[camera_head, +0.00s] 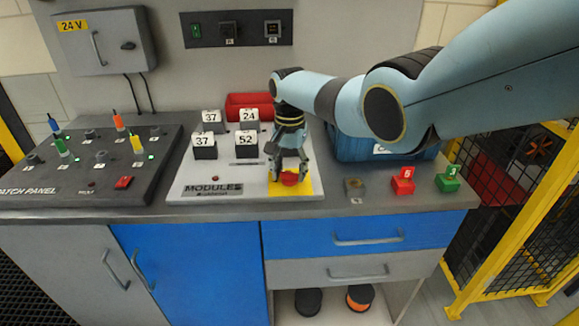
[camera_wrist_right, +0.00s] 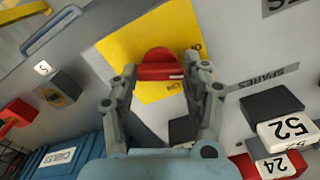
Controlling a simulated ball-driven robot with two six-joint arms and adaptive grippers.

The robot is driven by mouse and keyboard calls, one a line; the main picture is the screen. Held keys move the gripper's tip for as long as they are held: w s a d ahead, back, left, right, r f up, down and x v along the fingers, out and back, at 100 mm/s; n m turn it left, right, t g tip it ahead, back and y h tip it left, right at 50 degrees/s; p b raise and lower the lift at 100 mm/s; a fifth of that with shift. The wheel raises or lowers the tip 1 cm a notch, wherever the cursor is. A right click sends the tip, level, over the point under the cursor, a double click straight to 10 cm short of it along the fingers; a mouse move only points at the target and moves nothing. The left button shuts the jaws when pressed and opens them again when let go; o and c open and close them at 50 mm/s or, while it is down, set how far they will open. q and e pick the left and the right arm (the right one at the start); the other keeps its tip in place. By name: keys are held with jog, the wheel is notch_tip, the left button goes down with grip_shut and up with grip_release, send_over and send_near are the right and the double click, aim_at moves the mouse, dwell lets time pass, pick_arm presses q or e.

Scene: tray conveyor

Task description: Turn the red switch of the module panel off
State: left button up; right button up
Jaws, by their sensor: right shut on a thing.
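The module panel (camera_head: 218,190) is a light plate on the bench, marked MODULES. Its red switch (camera_head: 290,179) is a round knob on a yellow square (camera_head: 308,188) at the panel's right front. My right gripper (camera_head: 289,174) points down over the switch, one finger on each side of it. In the right wrist view the red switch (camera_wrist_right: 160,64) sits between the fingertips of the gripper (camera_wrist_right: 163,74), which is shut on it. The knob has a raised grip ridge; the markings beside it are partly hidden by the fingers. My left gripper is not in view.
Numbered dark modules (camera_head: 246,145) stand on the panel, left of the gripper. A red bin (camera_head: 250,104) and blue bin (camera_head: 350,148) stand behind. The patch panel (camera_head: 90,185) is left.

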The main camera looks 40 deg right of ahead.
aim_at(290, 172)
jog(key=n, duration=0.4)
jog(key=shift+n, duration=0.4)
jog(key=shift+p, duration=0.3)
jog(key=o, duration=1.2)
jog(key=shift+c, duration=0.2)
jog(key=shift+r, duration=0.1)
notch_tip(290, 172, up, 12)
